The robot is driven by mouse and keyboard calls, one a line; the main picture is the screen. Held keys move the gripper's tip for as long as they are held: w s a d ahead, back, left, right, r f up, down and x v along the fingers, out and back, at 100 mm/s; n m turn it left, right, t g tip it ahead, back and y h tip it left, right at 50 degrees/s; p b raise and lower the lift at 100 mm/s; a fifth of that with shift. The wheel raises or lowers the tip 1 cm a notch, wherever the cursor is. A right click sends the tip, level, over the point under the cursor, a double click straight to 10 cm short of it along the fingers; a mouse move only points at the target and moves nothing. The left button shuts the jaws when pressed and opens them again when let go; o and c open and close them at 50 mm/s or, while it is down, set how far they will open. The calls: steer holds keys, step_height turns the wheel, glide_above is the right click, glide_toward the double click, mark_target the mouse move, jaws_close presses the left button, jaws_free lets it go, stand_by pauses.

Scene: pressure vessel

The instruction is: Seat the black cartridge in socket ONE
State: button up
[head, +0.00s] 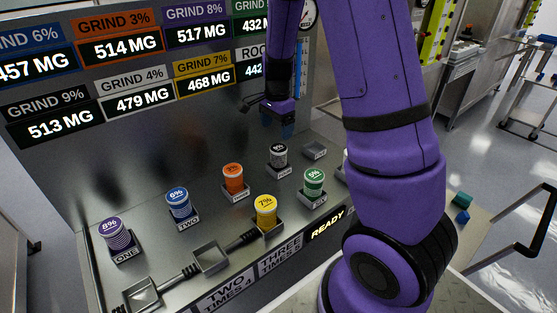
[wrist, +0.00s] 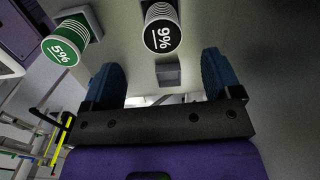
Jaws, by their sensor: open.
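The black cartridge (head: 278,155), marked 9%, stands upright in a small socket at the back middle of the sloped panel. In the wrist view the black cartridge (wrist: 163,32) is near the top, beyond the fingertips and not between them. Socket ONE (head: 125,254) is at the panel's left end and holds a purple 8% cartridge (head: 114,234). My gripper (head: 280,128) hangs above and behind the black cartridge, apart from it. In the wrist view my gripper (wrist: 162,68) has its blue fingers wide apart, with nothing held.
A blue cartridge (head: 179,203) is in socket TWO; orange (head: 233,178), yellow (head: 266,212) and green (head: 314,182) cartridges fill others. An empty socket (head: 314,150) sits right of the black one. An empty tray (head: 210,257) lies in front. Readout signs (head: 118,45) cover the upright wall.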

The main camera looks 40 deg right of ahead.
mark_target(279, 156)
steer(key=shift+w+d+f+m, duration=0.1)
steer(key=shift+d+f+m, duration=0.1)
steer(key=shift+f, duration=0.25)
steer(key=shift+w+d+f+m, duration=0.1)
steer(key=shift+d+f, duration=0.05)
steer(key=shift+f, duration=0.25)
step_height(279, 156, down, 11)
steer(key=shift+d+r, duration=0.15)
steer(key=shift+r, duration=0.05)
steer(key=c, duration=1.2)
steer(key=shift+o, duration=0.2)
steer(key=shift+r, duration=0.15)
